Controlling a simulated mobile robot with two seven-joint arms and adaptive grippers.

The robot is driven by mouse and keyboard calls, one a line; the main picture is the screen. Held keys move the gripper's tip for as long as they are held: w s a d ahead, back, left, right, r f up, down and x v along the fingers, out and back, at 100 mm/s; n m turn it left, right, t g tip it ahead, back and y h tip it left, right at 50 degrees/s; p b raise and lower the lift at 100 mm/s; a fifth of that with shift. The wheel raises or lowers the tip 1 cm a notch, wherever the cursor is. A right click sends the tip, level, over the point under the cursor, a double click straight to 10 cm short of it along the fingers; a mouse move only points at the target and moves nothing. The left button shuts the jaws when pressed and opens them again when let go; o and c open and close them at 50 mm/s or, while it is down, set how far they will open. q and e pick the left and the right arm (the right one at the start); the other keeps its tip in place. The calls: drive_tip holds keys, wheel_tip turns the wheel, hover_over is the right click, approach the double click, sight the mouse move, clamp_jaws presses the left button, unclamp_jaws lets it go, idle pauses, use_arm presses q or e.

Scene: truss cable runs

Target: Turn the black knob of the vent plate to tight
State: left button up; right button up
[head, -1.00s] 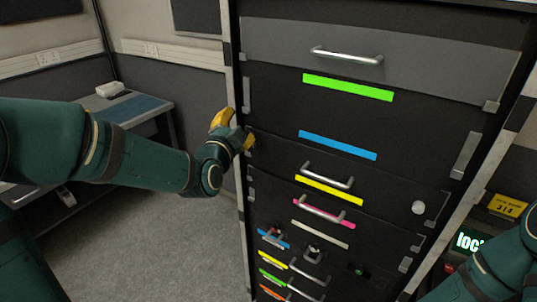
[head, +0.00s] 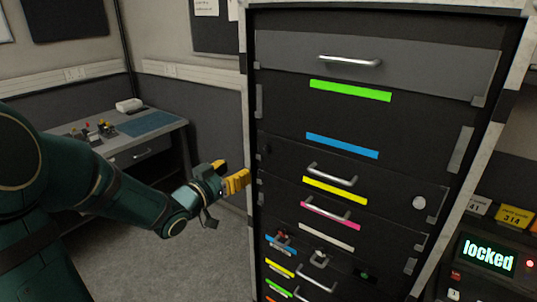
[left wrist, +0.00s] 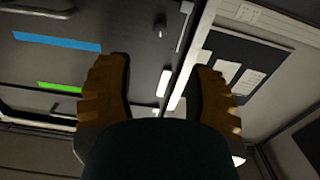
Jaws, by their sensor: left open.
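A small dark knob (head: 267,149) sits near the left edge of a black panel of the rack, just below the level of the blue strip (head: 342,146). It also shows in the left wrist view as a dark knob (left wrist: 160,24), beyond the fingers and near the rack's side post. Its pointer and setting are too small to tell. My left gripper (head: 234,172), with yellow fingers, is beside the rack's left post, below and left of the knob and apart from it. In the left wrist view the gripper (left wrist: 162,64) is open and empty. My right gripper is out of view.
The rack's pale left post (head: 250,110) stands close to my left gripper. A desk (head: 150,135) stands behind left. A box at lower right reads "locked" (head: 488,254).

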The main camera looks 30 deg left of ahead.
sight(264, 151)
use_arm(q)
drive_tip(key=w, duration=0.8)
drive_tip(key=w+d, duration=0.1)
drive_tip(key=w, duration=0.3)
drive_tip(key=shift+w, duration=0.4)
clamp_jaws()
